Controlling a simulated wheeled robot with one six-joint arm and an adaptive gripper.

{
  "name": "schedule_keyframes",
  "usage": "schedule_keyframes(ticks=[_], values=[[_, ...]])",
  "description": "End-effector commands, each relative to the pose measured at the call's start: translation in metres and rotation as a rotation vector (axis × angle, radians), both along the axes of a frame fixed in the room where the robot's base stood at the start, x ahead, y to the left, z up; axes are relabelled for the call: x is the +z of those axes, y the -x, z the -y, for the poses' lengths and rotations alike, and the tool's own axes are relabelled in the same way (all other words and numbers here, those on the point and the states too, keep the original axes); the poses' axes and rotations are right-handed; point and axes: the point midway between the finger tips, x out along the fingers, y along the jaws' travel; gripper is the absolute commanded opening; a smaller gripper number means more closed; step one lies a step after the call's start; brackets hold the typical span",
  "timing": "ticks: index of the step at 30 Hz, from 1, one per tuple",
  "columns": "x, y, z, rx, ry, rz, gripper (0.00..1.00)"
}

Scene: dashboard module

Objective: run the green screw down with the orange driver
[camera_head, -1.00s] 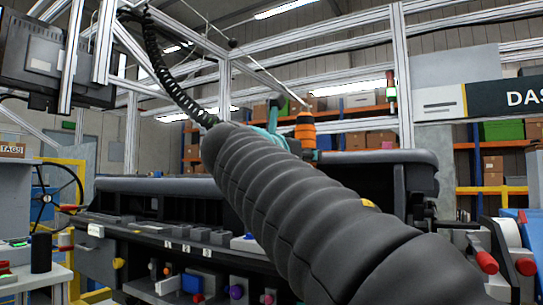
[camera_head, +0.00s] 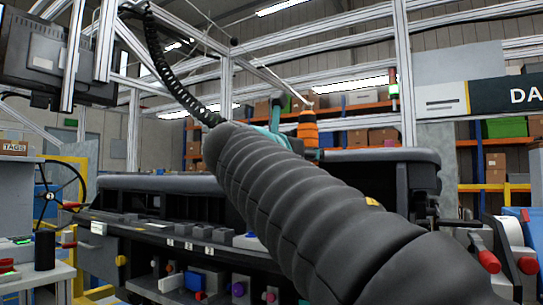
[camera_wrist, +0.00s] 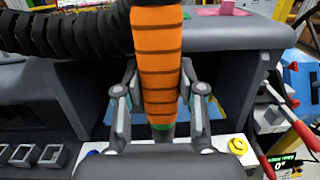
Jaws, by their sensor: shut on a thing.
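The orange driver (camera_wrist: 157,60), banded with dark rings, stands upright in the wrist view. My gripper (camera_wrist: 160,105) is shut on it, one finger at each side. In the head view the driver (camera_head: 307,128) rises beside the teal parts of my gripper (camera_head: 277,118), behind my dark ribbed arm. A small green piece (camera_wrist: 160,131) shows under the driver's lower end; I cannot tell whether it is the green screw or part of the driver. The driver's tip and what it touches are hidden behind the dark wrist housing.
The dark dashboard module (camera_head: 150,184) spans the middle of the head view. A yellow button (camera_wrist: 238,146) sits on a pale panel right of the driver. Red-handled parts (camera_head: 488,261) stand at the right. A black coiled cable (camera_head: 175,80) hangs from the frame above.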

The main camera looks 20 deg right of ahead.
Motion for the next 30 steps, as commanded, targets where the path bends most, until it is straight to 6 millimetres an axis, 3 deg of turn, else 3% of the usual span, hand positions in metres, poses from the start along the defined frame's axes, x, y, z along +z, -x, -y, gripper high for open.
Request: schedule_keyframes(ticks=[14, 30], values=[[-0.002, 0.0, 0.0, -0.002, -0.003, -0.003, 0.0], [0.021, 0.0, 0.0, -0.002, -0.001, 0.0, 0.0]])
